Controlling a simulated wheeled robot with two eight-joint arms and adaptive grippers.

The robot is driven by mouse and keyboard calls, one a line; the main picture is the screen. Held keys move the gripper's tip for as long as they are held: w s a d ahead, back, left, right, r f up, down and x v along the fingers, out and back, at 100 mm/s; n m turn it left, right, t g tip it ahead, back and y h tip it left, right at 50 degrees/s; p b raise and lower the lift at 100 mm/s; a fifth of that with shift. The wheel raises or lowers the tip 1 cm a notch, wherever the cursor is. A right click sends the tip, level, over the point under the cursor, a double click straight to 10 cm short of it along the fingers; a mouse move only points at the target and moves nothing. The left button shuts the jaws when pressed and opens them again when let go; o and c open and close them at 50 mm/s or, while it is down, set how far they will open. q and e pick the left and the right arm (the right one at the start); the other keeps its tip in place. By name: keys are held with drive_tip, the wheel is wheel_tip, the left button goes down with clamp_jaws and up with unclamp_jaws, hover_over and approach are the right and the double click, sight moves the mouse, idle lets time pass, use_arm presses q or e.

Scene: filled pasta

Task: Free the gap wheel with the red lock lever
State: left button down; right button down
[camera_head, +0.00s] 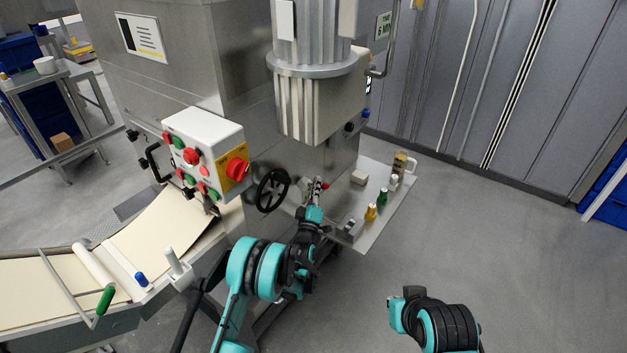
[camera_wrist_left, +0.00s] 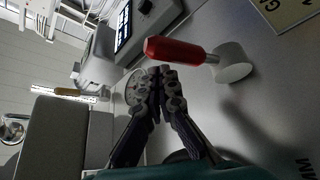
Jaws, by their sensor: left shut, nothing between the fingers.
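The red lock lever (camera_wrist_left: 176,51) has a red grip on a thin metal rod, which runs into a pale round hub (camera_wrist_left: 232,64) on the grey machine face. In the head view its red end (camera_head: 325,185) shows small beside my left gripper (camera_head: 316,190). In the left wrist view my left gripper (camera_wrist_left: 159,76) is shut and empty, its fingertips just below the left part of the red grip. I cannot tell whether they touch it. The black spoked handwheel (camera_head: 272,190), which looks like the gap wheel, is left of my left gripper. My right gripper is not in view.
A control box (camera_head: 205,150) with buttons and a red knob stands left of the handwheel. A metal shelf (camera_head: 390,222) with small coloured-top bottles is right of my left gripper. A dough belt (camera_head: 40,305) runs at lower left.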

use_arm(q)
drive_tip(key=shift+s+d+f, duration=0.2)
drive_tip(key=shift+d+f, duration=0.05)
drive_tip(key=shift+f, duration=0.5)
drive_tip(key=shift+s+d+f, duration=0.2)
drive_tip(key=shift+f, duration=0.6)
drive_tip(key=shift+s+d+f, duration=0.2)
drive_tip(key=shift+d+f, duration=0.05)
drive_tip(key=shift+f, duration=0.5)
drive_tip(key=shift+f, duration=0.25)
